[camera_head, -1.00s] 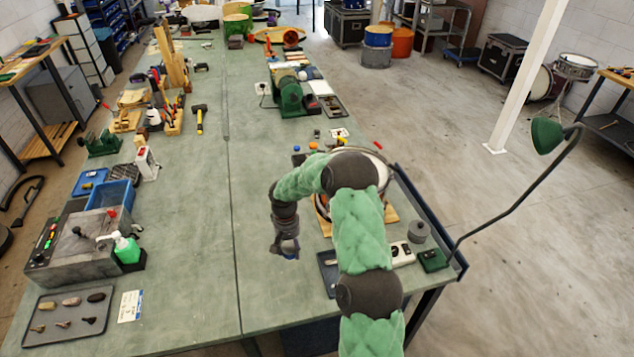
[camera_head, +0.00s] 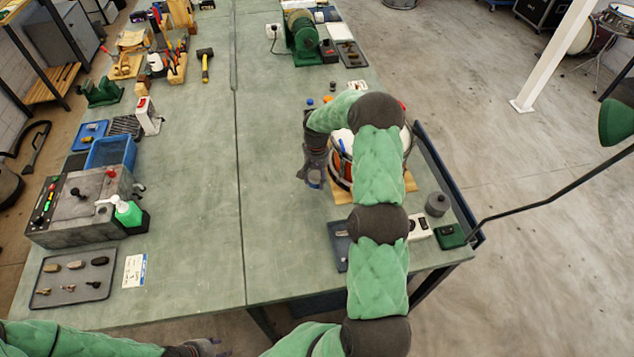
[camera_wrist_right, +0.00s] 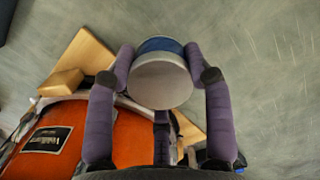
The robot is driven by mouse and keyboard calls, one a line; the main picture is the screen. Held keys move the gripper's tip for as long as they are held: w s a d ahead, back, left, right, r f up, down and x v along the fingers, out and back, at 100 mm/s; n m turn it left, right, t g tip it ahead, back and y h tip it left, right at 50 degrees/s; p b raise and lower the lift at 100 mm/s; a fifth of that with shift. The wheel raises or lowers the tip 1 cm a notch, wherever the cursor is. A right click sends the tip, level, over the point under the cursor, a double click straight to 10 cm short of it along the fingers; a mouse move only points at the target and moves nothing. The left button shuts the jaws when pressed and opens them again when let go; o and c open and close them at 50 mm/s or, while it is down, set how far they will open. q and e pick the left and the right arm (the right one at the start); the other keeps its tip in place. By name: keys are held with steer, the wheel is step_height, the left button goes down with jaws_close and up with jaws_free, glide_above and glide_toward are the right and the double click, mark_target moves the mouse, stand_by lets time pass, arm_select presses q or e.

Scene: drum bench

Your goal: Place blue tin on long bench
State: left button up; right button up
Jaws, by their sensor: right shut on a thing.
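The blue tin (camera_wrist_right: 160,76), with a pale round lid and a blue side, sits between the two purple fingers of my right gripper (camera_wrist_right: 160,72) in the right wrist view. My right gripper (camera_head: 313,182) is shut on it, left of the drum in the head view. There only a bluish bit of the tin (camera_head: 314,185) shows. The long bench (camera_head: 190,210) has a worn green top below the gripper. I cannot tell whether the tin touches it. My left gripper (camera_head: 208,348) is at the bottom edge of the head view, its fingers unclear.
An orange drum (camera_wrist_right: 48,138) on a wooden board (camera_wrist_right: 84,62) stands close beside my right gripper. A dark tray (camera_head: 338,245) and a grey round pot (camera_head: 437,204) lie nearer. A grey control box (camera_head: 80,210) stands left. The bench middle is clear.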

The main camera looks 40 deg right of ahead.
mark_target(316, 184)
steer(key=shift+f, duration=1.8)
steer(key=shift+f+b, duration=0.15)
steer(key=shift+b, duration=0.15)
steer(key=o, duration=1.2)
steer(key=r, duration=0.8)
steer(key=r+p, duration=0.1)
steer(key=r, duration=0.3)
steer(key=shift+w+d+r, duration=0.15)
steer(key=shift+w+d, duration=0.25)
